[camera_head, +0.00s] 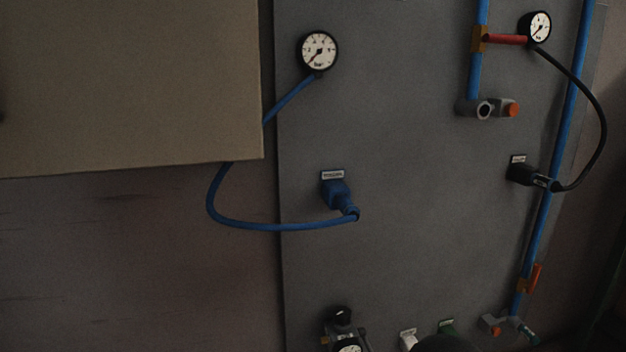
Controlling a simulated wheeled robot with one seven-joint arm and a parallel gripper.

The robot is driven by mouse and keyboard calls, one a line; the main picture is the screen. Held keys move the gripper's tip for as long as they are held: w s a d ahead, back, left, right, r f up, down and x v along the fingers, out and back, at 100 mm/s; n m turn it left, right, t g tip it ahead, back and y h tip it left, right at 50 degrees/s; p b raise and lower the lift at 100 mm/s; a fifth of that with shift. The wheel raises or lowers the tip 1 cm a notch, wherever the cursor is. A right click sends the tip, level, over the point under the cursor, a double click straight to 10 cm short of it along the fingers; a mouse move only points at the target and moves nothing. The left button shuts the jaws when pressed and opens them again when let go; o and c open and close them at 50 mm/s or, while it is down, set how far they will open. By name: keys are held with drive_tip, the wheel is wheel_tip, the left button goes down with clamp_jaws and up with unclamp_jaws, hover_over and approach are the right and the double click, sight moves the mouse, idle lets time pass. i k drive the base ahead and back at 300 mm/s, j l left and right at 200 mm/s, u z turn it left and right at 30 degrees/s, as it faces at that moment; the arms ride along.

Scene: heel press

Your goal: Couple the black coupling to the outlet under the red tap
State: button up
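The black coupling (522,173) sits at a small labelled holder on the right of the grey panel. Its black hose (604,130) loops up to a round gauge (540,27) at the top right. The red tap (507,40) is a red lever on a brass body on the upper blue pipe (475,75). Below it, at the pipe's lower end, is a grey outlet (484,109) with a round dark opening and an orange end piece. Nothing is plugged into the opening that I can see. My gripper is not in view.
A blue coupling (337,193) with a blue hose (250,225) sits mid-panel. A tan box (130,85) juts out at upper left. An orange lever (535,277), another outlet (493,325) and a regulator (343,335) are low down. A dark rounded shape at the bottom edge is unclear.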

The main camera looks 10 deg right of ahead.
sight(546, 183)
drive_tip(key=l+z, duration=0.2)
drive_tip(key=z, duration=1.15)
